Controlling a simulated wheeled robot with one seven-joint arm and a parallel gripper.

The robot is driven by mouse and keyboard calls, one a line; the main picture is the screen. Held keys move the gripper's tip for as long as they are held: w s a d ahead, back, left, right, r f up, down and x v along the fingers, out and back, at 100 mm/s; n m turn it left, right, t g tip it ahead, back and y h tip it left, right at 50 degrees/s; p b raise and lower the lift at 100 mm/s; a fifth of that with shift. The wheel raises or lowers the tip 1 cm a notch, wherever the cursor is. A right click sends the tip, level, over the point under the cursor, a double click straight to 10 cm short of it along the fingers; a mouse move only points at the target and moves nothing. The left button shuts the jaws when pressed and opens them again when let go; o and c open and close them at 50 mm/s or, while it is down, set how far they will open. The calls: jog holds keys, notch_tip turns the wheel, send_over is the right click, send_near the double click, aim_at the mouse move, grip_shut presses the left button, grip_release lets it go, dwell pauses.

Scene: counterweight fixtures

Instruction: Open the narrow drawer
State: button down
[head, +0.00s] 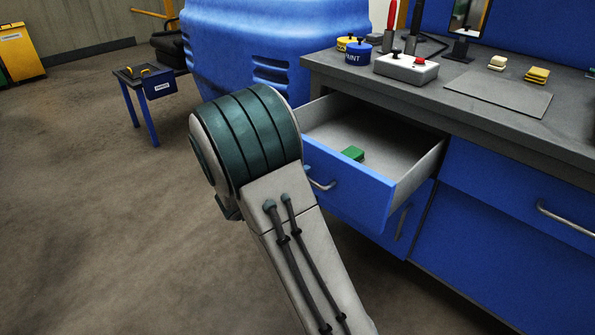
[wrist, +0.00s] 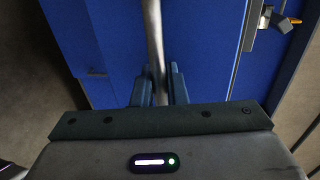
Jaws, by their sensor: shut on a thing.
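The narrow drawer (head: 345,190) has a blue front and stands pulled out of the workbench. Its pale grey inside shows, with a small green block (head: 352,153) lying in it. Its metal bar handle (head: 322,184) is partly hidden by my arm in the head view. In the wrist view the handle (wrist: 153,35) runs up the middle against the blue front. My gripper (wrist: 158,88) has a finger on each side of the handle and is shut on it.
A closed blue drawer (head: 500,200) with its own handle is to the right. The bench top (head: 440,105) carries a grey box with a red button (head: 405,68), paint tins and yellow blocks. A small blue table (head: 135,90) stands far left. The floor at left is clear.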

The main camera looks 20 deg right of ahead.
jog(key=shift+a, duration=0.1)
jog(key=c, duration=1.6)
grip_release()
jog(key=shift+o, duration=0.2)
jog(key=p+v, duration=0.2)
jog(key=v, duration=1.2)
jog(key=shift+p, duration=0.35)
